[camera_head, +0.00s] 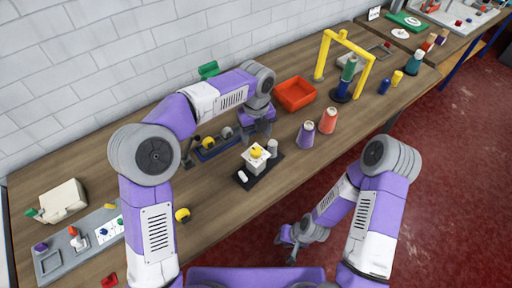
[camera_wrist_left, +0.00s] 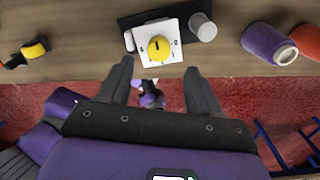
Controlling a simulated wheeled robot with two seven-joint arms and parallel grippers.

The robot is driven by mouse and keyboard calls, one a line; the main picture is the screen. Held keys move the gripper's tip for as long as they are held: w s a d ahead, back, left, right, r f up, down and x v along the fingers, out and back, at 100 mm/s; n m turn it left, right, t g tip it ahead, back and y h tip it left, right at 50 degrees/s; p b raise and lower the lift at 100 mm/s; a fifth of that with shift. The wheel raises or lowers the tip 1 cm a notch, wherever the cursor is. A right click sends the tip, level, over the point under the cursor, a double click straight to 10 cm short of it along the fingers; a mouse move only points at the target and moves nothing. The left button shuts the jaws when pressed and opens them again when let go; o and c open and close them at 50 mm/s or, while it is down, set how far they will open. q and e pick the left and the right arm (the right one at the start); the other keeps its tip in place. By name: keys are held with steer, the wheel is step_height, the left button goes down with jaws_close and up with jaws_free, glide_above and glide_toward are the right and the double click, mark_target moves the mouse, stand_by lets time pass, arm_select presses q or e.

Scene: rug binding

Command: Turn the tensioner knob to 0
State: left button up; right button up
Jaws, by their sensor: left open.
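The tensioner is a white block with a round yellow knob (camera_head: 256,152) on its face, standing on a black base (camera_head: 246,180). In the left wrist view the yellow knob (camera_wrist_left: 159,48) carries a dark pointer line that points roughly to the picture's top. Small dial marks around it are too small to read surely. My left gripper (camera_head: 264,139) is beside the block, behind it in the head view. In the wrist view its two fingers (camera_wrist_left: 157,78) are apart and empty, below the knob and not touching it. My right gripper (camera_head: 287,244) hangs empty in front of the table, its fingers apparently apart.
A white cylinder (camera_head: 272,147) stands on the black base beside the block. Purple (camera_head: 305,134) and orange-red (camera_head: 328,121) thread cones stand to the right. An orange bin (camera_head: 294,94) and a yellow frame (camera_head: 344,62) stand farther back. A yellow-and-black item (camera_head: 182,215) lies left.

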mark_target(256, 150)
arm_select(q)
steer(key=shift+s+f+b, duration=0.2)
steer(key=shift+f+b, duration=0.6)
steer(key=shift+f, duration=2.8)
steer(key=shift+c, duration=0.4)
steer(key=c, duration=1)
